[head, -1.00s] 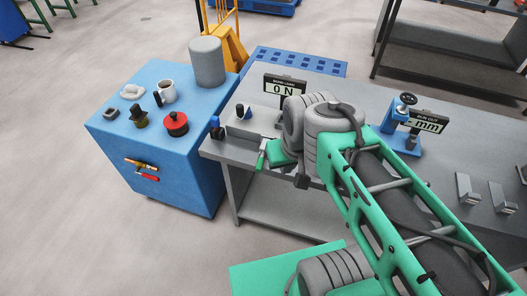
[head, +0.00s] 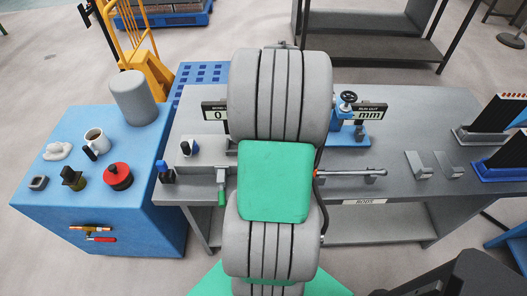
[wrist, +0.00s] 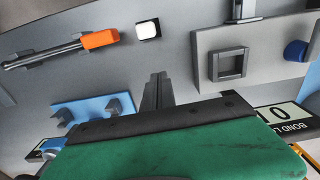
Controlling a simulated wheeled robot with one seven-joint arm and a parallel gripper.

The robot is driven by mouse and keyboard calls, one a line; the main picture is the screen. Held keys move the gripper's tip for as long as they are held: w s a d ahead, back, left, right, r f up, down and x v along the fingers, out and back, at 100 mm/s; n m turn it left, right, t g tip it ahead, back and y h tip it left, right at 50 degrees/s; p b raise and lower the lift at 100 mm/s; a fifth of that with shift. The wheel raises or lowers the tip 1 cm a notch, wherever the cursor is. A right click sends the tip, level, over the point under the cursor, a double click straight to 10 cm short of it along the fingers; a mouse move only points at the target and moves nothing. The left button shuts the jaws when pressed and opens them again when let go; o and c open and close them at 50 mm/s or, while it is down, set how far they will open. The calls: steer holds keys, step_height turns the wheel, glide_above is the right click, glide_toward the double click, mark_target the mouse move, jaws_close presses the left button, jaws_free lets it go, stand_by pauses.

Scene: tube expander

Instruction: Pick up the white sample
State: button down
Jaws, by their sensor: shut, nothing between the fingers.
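The white sample (wrist: 148,29) is a small white block with rounded corners and a dark edge. It lies on the grey bench (wrist: 195,17) at the top of the wrist view, beside an orange-ended tool. My gripper (wrist: 157,84) shows below it, with its dark fingers together and empty. The fingers are apart from the sample in the picture; their height above the bench is hard to tell. In the head view I do not see the sample or my fingers; my arm covers the middle of the bench.
The orange-ended tool (wrist: 98,39) lies left of the sample. A grey fixture with a square frame (wrist: 228,65) is at right, and a blue stand (wrist: 95,108) at lower left. The blue cabinet (head: 120,205) stands left of the bench, holding a mug (head: 96,142) and a red-topped item (head: 117,176).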

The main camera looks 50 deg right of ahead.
steer(key=f, duration=0.6)
steer(key=f+p, duration=0.1)
steer(key=f, duration=0.2)
steer(key=shift+s+d+f, duration=0.2)
steer(key=shift+s+d, duration=0.1)
steer(key=shift+d, duration=0.1)
steer(key=shift+s+a+f+p, duration=0.15)
steer(key=shift+s+a+p, duration=0.25)
steer(key=shift+s+a, duration=0.2)
steer(key=shift+s+a+f+p, duration=0.15)
steer(key=shift+s+a+p, duration=0.25)
steer(key=shift+s+a, duration=0.15)
steer(key=shift+s+a+f, duration=0.15)
steer(key=shift+a+f, duration=0.05)
steer(key=shift+a, duration=0.1)
